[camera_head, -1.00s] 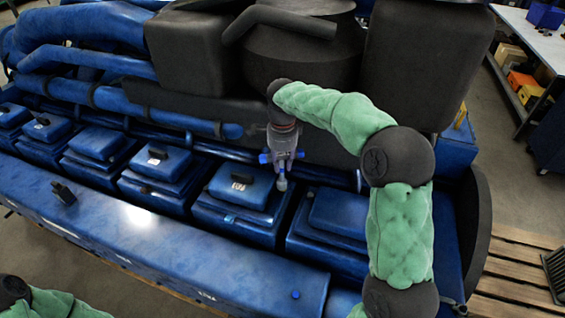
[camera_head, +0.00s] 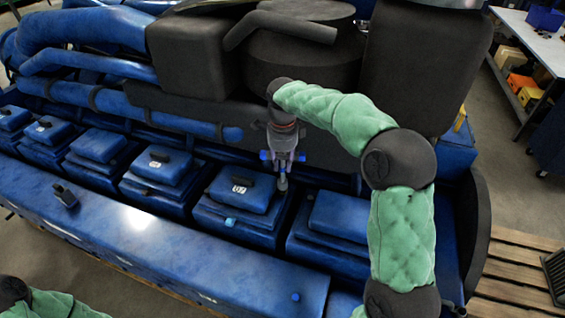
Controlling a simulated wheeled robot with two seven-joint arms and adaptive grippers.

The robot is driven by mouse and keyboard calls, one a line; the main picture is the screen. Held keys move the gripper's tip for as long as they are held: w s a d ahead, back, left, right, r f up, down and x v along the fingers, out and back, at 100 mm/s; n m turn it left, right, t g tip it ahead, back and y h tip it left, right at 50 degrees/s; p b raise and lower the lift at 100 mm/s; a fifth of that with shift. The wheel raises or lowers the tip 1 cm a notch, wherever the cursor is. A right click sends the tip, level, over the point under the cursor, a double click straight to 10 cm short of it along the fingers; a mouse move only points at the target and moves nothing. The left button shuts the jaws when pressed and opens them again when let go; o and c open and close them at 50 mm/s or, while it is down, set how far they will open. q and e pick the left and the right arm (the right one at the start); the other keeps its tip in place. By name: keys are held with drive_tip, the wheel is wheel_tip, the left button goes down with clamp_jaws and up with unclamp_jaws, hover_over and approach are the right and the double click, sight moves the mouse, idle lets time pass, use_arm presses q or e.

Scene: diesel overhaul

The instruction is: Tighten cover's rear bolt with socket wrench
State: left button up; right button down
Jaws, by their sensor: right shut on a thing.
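The cover (camera_head: 243,188) is a blue raised lid with a white marking, on a row of similar blue covers along the engine. My right gripper (camera_head: 282,168) points down at the right rear edge of this cover. It is shut on the socket wrench (camera_head: 282,184), of which a small grey end shows below the fingers. The rear bolt is hidden or too small to make out under the wrench. I cannot tell whether the wrench touches it. My left gripper is outside the view; only part of my left arm shows at the bottom left.
Blue pipes (camera_head: 180,115) and large black housings (camera_head: 300,55) stand behind the covers. A long blue ledge (camera_head: 150,240) runs in front, with a small dark block (camera_head: 64,196) on it and a small blue knob (camera_head: 295,297). A wooden pallet (camera_head: 515,270) lies at right.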

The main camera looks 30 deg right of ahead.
drive_tip(key=n+p, duration=0.1)
drive_tip(key=n, duration=0.3)
drive_tip(key=shift+w, duration=0.1)
drive_tip(key=n+p, duration=0.1)
drive_tip(key=n, duration=0.3)
drive_tip(key=shift+d+n, duration=0.1)
drive_tip(key=shift+n, duration=0.2)
drive_tip(key=n+p, duration=0.1)
drive_tip(key=n, duration=0.3)
drive_tip(key=n+p, duration=0.1)
drive_tip(key=n, duration=0.2)
drive_tip(key=shift+w+n, duration=0.1)
drive_tip(key=shift+n, duration=0.2)
drive_tip(key=n+p, duration=0.1)
drive_tip(key=n, duration=0.3)
drive_tip(key=shift+w+d, duration=0.1)
drive_tip(key=n+p, duration=0.1)
drive_tip(key=n, duration=0.3)
drive_tip(key=shift+d+n, duration=0.1)
drive_tip(key=shift+n, duration=0.3)
drive_tip(key=n+p, duration=0.1)
drive_tip(key=n, duration=0.3)
drive_tip(key=shift+w, duration=0.1)
drive_tip(key=n, duration=0.3)
drive_tip(key=shift+n+p, duration=0.4)
drive_tip(key=shift+f, duration=0.2)
